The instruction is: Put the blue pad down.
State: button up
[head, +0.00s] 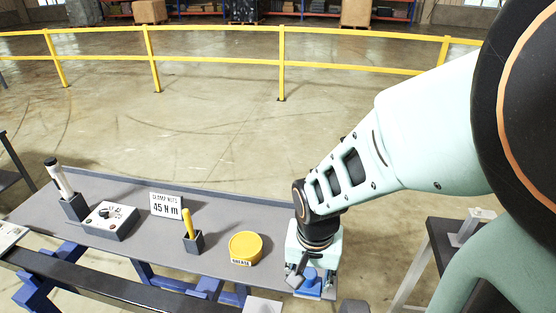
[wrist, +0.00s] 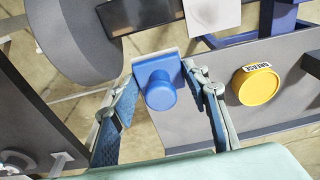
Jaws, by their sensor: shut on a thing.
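The blue pad (head: 310,284) has a round knob on a squarish base with a pale edge. It shows large in the wrist view (wrist: 159,88), between the two fingers. My gripper (wrist: 163,78) is shut on it, one finger on each side. In the head view my gripper (head: 304,276) points down at the right end of the grey bench (head: 130,185). I cannot tell whether the pad touches any surface. Part of the pad is hidden by my gripper in the head view.
A yellow grease tin (head: 245,248) stands left of my gripper. Further left are a yellow-handled tool in a holder (head: 193,241), a "45 N m" sign (head: 166,205), a dial box (head: 108,220) and a white-handled tool in a holder (head: 73,207). A dark stand (head: 450,245) is at right.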

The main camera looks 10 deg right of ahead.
jog(key=w+f+b, duration=0.2)
jog(key=w+f, duration=0.1)
jog(key=w, duration=0.1)
jog(key=w+d+f+b, duration=0.1)
jog(key=w+f+b, duration=0.1)
jog(key=w+f, duration=0.1)
jog(key=w+d+f+b, duration=0.1)
jog(key=w+f+b, duration=0.2)
jog(key=w, duration=0.2)
jog(key=shift+w+d, duration=0.1)
jog(key=shift+w, duration=0.3)
jog(key=shift+w+f+b, duration=0.2)
jog(key=shift+f+b, duration=0.45)
jog(key=shift+f, duration=0.35)
jog(key=shift+w+f+b, duration=0.2)
jog(key=shift+f+b, duration=0.45)
jog(key=shift+f, duration=0.3)
jog(key=shift+f, duration=0.1)
jog(key=o, duration=1.1)
notch_tip(320, 180, up, 12)
jog(key=s, duration=0.1)
jog(key=shift+s+a+p, duration=0.2)
jog(key=shift+s+p, duration=0.05)
jog(key=shift+p, duration=0.1)
